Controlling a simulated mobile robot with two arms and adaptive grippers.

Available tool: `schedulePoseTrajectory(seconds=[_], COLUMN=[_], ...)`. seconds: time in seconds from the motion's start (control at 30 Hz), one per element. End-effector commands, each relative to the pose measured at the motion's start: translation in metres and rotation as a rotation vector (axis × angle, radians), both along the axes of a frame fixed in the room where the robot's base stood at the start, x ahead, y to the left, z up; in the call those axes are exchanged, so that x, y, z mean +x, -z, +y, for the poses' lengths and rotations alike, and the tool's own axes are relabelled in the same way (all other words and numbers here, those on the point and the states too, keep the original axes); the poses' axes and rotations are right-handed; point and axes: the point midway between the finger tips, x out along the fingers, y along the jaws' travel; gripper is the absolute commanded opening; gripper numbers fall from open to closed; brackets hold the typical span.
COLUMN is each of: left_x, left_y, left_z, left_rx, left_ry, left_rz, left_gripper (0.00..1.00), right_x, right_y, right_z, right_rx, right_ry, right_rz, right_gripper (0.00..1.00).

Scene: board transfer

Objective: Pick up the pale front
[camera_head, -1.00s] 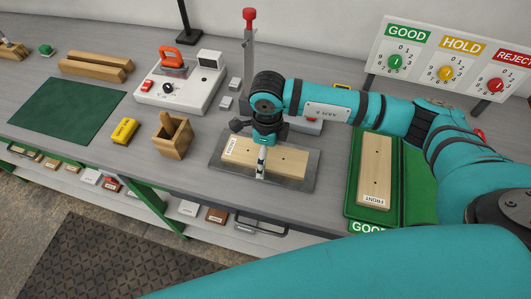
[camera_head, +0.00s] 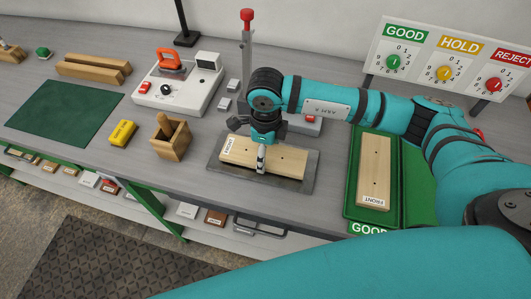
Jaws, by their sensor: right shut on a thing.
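A pale wooden front (camera_head: 285,161) with a "FRONT" label at its left end lies on, or just above, a grey metal plate (camera_head: 225,180) in the middle of the bench. My right gripper (camera_head: 262,163) points down over the middle of this front and is shut on it; the gripper hides part of the board. A second pale front (camera_head: 374,170) lies in the green tray (camera_head: 356,216) marked "GOOD" at the right, its label upside down in the picture. My left gripper is not in view.
A wooden box (camera_head: 170,142) and a yellow block (camera_head: 123,133) stand left of the plate. A device with an orange handle (camera_head: 173,60) stands behind them. A green mat (camera_head: 62,112) lies clear at the left. A GOOD, HOLD, REJECT counter board (camera_head: 445,62) stands at the back right.

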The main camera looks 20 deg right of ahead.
Motion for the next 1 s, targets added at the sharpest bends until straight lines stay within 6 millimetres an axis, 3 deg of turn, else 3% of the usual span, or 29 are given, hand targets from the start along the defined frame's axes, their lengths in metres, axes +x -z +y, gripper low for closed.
schedulePoseTrajectory(seconds=[0.2, 0.7, 1.0], left_x=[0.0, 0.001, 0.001], left_y=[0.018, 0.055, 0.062], left_z=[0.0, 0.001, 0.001], left_rx=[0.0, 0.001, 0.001], left_ry=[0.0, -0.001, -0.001], left_rz=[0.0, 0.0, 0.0], left_gripper=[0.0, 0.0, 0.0], right_x=[0.001, -0.102, -0.132], right_y=[-0.025, -0.035, -0.041], right_z=[0.0, 0.068, 0.086], right_rx=[0.002, 0.004, 0.002], right_ry=[-0.002, -0.009, -0.002], right_rz=[-0.008, -0.003, -0.001], right_gripper=[0.28, 0.28, 0.28])
